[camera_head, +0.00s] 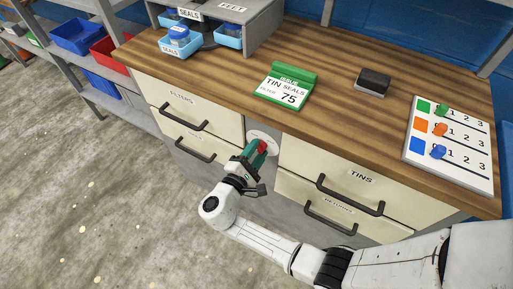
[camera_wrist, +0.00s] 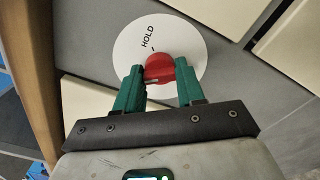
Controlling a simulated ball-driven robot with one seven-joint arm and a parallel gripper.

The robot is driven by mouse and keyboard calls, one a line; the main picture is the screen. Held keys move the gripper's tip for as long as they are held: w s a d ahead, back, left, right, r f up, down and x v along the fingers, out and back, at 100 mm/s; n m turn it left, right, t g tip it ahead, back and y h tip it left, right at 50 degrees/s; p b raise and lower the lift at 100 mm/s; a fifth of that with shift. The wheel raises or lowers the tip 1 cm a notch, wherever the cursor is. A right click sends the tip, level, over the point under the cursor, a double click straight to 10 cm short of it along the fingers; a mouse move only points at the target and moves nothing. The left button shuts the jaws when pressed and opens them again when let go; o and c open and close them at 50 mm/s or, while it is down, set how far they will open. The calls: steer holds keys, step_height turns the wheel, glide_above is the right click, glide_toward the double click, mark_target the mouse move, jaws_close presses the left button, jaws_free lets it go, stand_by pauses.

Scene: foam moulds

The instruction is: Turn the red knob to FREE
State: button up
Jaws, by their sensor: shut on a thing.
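The red knob (camera_wrist: 158,68) sits on a white round dial plate (camera_wrist: 183,31) on the grey panel between the drawers. The word HOLD and a short mark show on the plate above the knob in the wrist view; the word FREE is not visible. My gripper (camera_wrist: 160,80) has its green fingers on either side of the knob and is shut on it. In the head view the knob (camera_head: 262,146) is partly covered by my gripper (camera_head: 256,152), and the plate (camera_head: 262,136) shows behind it.
Drawers labelled FILTERS (camera_head: 182,98) and TINS (camera_head: 361,177) flank the panel, with black handles (camera_head: 350,194) sticking out near my arm. The wooden worktop (camera_head: 335,110) above carries a green sign (camera_head: 290,82), a dark block (camera_head: 373,80) and a board with coloured pegs (camera_head: 447,146).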

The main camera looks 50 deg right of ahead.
steer(key=shift+n+p, duration=0.5)
steer(key=shift+n, duration=0.5)
steer(key=o, duration=1)
steer(key=shift+o, duration=0.2)
steer(key=s+a+b, duration=0.1)
steer(key=s+a, duration=0.1)
steer(key=a, duration=0.8)
steer(key=shift+a, duration=0.35)
